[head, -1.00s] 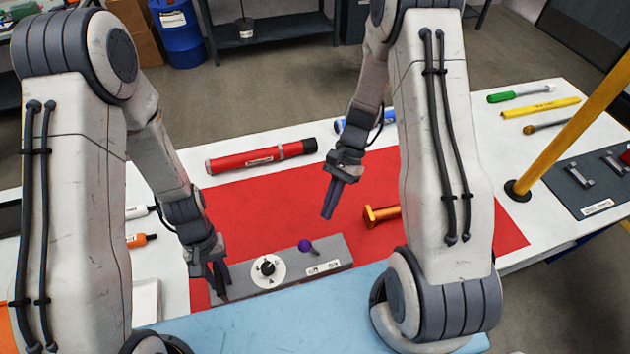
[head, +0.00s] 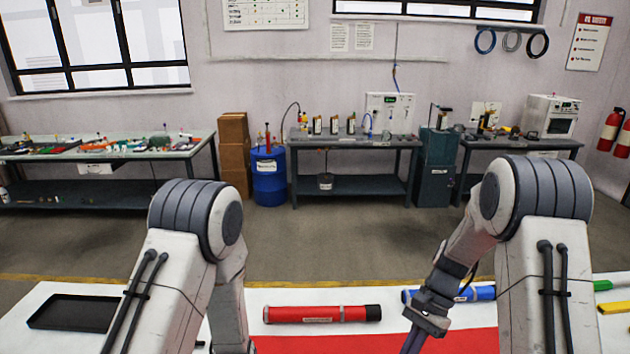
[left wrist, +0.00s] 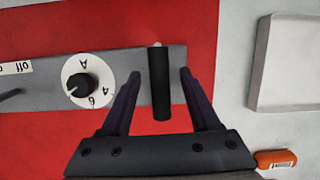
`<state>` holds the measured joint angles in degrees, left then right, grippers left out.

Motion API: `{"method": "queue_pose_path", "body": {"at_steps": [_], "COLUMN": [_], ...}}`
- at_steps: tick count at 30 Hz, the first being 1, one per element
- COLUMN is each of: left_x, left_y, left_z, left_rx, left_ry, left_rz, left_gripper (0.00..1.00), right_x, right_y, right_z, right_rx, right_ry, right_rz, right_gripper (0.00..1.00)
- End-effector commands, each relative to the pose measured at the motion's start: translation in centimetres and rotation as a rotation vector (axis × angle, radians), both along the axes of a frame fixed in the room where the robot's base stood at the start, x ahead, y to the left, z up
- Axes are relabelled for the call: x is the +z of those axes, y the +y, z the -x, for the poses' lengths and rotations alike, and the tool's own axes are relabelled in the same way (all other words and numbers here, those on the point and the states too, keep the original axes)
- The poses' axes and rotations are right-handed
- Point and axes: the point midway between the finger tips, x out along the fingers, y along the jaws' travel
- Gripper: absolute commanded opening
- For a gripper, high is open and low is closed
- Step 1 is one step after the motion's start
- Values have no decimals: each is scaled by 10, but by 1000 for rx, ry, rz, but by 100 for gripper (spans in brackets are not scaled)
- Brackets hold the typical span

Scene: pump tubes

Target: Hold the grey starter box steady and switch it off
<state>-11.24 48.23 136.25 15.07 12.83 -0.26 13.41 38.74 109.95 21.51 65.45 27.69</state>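The grey starter box (left wrist: 185,62) lies on the red mat in the left wrist view. It has a white dial with a black knob (left wrist: 80,85), a label reading "Off" (left wrist: 15,68) and part of a dark lever (left wrist: 10,94) at the left edge. A black upright handle (left wrist: 161,88) stands at the box's right end. My left gripper (left wrist: 160,75) is open, one finger on each side of this handle, with gaps. The box is out of the head view. My right gripper (head: 413,342) is cut off by the bottom edge there; its fingertips are hidden.
A red flashlight-like cylinder (head: 320,314) and a blue one (head: 480,293) lie on the white table, with a black tray (head: 75,312) at left. In the wrist view, a white tray (left wrist: 252,75) and an orange object (left wrist: 275,159) sit right of the mat.

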Motion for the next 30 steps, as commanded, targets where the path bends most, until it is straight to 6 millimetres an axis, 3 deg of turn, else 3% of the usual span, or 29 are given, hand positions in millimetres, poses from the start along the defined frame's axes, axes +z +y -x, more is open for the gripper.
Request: {"method": "queue_pose_path", "body": {"at_steps": [10,21,30], "left_x": [11,81,115], "left_y": [-1,0,-1], "left_z": [-5,-27,-35], "left_rx": [0,0,-5], "left_ry": [-4,-8,-4], "left_rz": [3,1,1], "left_gripper": [62,62,62], "right_x": [0,0,2], "right_y": [0,0,2], "right_z": [0,0,1], "right_rx": [0,0,11], "right_ry": [0,0,-6], "right_rz": [0,0,2], "right_gripper": [0,0,0]}}
